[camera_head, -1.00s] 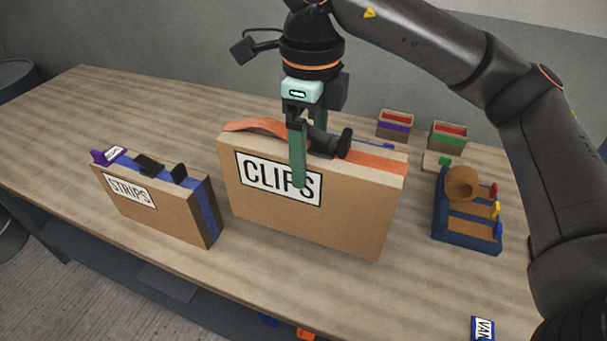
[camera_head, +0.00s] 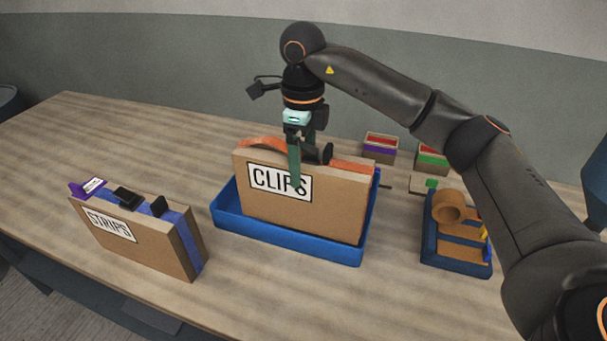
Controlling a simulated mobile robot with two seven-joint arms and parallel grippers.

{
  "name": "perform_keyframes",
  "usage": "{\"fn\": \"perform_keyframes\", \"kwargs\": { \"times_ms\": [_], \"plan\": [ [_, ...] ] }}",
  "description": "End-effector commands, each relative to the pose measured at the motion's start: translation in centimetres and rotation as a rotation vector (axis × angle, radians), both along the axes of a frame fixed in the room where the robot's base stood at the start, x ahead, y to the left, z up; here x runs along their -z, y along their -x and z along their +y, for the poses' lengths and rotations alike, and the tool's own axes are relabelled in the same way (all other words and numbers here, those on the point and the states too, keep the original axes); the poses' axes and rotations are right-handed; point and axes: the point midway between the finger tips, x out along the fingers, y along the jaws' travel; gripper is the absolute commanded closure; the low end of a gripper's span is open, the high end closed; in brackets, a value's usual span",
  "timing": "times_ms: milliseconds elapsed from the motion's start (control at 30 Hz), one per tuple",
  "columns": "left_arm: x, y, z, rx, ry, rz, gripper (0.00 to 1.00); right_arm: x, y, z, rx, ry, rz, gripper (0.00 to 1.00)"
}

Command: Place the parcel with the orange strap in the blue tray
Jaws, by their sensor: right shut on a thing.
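The parcel with the orange strap (camera_head: 300,211) is a brown upright box labelled CLIPS. My right gripper (camera_head: 308,168) is shut on its top edge near the middle, with one green finger down over the label. The parcel stands within the outline of the blue tray (camera_head: 290,244), whose walls show on its left, front and right. I cannot tell whether its bottom touches the tray floor. The orange strap lies along the parcel's top and bulges at the left. My left gripper is not in view.
A brown parcel labelled STRIPS (camera_head: 145,250) with a blue strap stands close left of the tray. To the right is a dark blue holder (camera_head: 455,259) with a brown roll (camera_head: 447,206). Two small bins, purple-banded (camera_head: 380,149) and green-banded (camera_head: 431,159), stand behind. The table's left rear is clear.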

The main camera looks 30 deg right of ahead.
Motion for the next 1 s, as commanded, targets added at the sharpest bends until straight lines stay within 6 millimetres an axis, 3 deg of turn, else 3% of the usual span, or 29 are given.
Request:
{"fn": "perform_keyframes", "kwargs": {
  "times_ms": [367,600,967,1000],
  "plan": [
    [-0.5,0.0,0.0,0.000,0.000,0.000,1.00,2.5,-1.9,-1.2,-0.001,-0.001,-0.001,1.00],
    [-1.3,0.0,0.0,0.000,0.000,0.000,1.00,5.5,-1.9,-1.2,-0.001,-0.001,-0.003,1.00],
    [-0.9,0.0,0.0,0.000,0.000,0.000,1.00,6.0,-1.9,-1.2,-0.001,-0.001,-0.004,1.00],
    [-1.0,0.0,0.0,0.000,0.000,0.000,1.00,6.0,-1.9,-1.2,-0.001,-0.001,-0.002,0.09]
  ]
}}
